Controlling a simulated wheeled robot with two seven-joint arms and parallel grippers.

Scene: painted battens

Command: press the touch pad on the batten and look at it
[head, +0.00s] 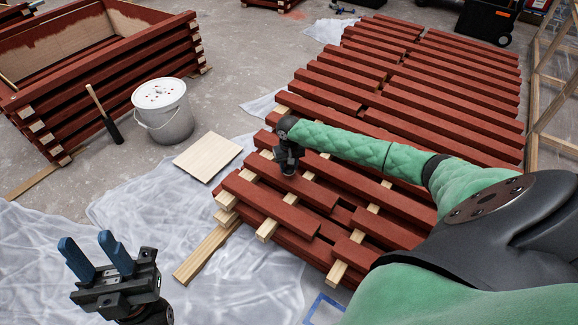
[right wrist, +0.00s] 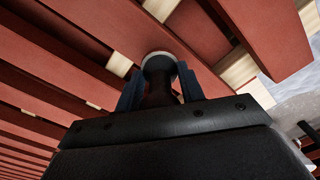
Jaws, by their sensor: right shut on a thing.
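My right gripper (head: 288,168) is over the near end of the stacked red battens (head: 300,187). In the right wrist view its blue fingers (right wrist: 160,88) are shut on the touch pad (right wrist: 158,62), a dark stem with a pale round end. The pale end is against or very close to the face of a red batten (right wrist: 105,32); I cannot tell whether it touches. The pad's face is turned away from me. In the head view the gripper hides the pad. My left gripper (head: 89,245) is open and empty over the plastic sheet, left of the battens.
Pale wooden spacers (head: 268,229) lie between batten layers. A white lidded bucket (head: 164,112) and a flat pale board (head: 207,158) are left of the stack. A red batten-walled box (head: 110,62) stands at back left. Plastic sheeting (head: 225,270) covers the near floor.

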